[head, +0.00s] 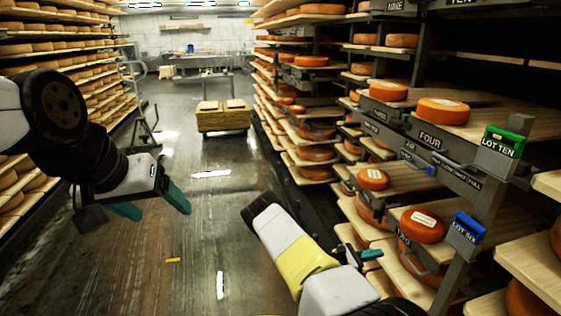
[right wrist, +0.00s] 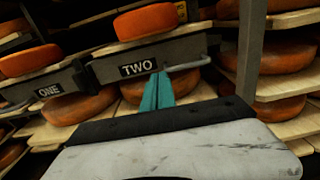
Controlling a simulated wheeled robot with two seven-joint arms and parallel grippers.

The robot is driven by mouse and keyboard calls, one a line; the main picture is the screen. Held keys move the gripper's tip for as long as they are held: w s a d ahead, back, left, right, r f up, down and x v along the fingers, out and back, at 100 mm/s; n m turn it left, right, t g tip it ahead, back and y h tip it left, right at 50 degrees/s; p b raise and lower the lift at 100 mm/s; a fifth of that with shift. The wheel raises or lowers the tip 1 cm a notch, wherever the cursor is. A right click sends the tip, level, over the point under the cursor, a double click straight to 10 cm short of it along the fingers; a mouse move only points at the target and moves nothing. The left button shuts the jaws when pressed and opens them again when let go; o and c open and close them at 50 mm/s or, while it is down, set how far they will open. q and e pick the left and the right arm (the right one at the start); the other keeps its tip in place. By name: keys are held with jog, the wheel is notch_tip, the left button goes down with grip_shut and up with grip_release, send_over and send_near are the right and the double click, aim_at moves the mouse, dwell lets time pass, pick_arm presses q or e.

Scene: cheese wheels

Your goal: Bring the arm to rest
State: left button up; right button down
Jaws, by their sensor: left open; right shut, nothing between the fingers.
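My left gripper (head: 150,209) is on the left of the head view, above the aisle floor. Its two teal fingers are spread and nothing is between them. My right arm reaches in from the bottom of the head view. My right gripper (head: 371,254) is near the shelf front marked TWO, with its teal fingers pointing right. In the right wrist view the right gripper's fingers (right wrist: 158,92) are together and empty. They appear in front of the TWO board (right wrist: 150,62), just left of its handle (right wrist: 188,64); contact cannot be told.
Racks with orange cheese wheels (head: 421,225) stand close on the right. A blue LOT SIX tag (head: 467,229) and a green LOT TEN tag (head: 503,142) hang on posts. The floor in the middle is mostly clear.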

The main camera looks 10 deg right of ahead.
jog(key=s+a+r+m+g+y, duration=0.1)
jog(key=s+a+r+m+y, duration=0.3)
jog(key=r, duration=0.5)
jog(key=s+a+r+m+g+y, duration=0.1)
jog(key=a+r+m+y, duration=0.45)
jog(key=a+r, duration=0.2)
jog(key=s+a+r+m+g+y, duration=0.1)
jog(key=s+a+r+m+y, duration=0.3)
jog(key=r, duration=0.6)
jog(key=s+a+r+m+t+y, duration=0.4)
jog(key=s+a+r+t+y, duration=0.2)
jog(key=s+a+r, duration=0.8)
notch_tip(320, 180, up, 4)
jog(key=shift+a+t+y, duration=0.35)
jog(key=shift+a+t, duration=0.75)
jog(key=c, duration=2.2)
grip_release()
jog(key=shift+m, duration=0.25)
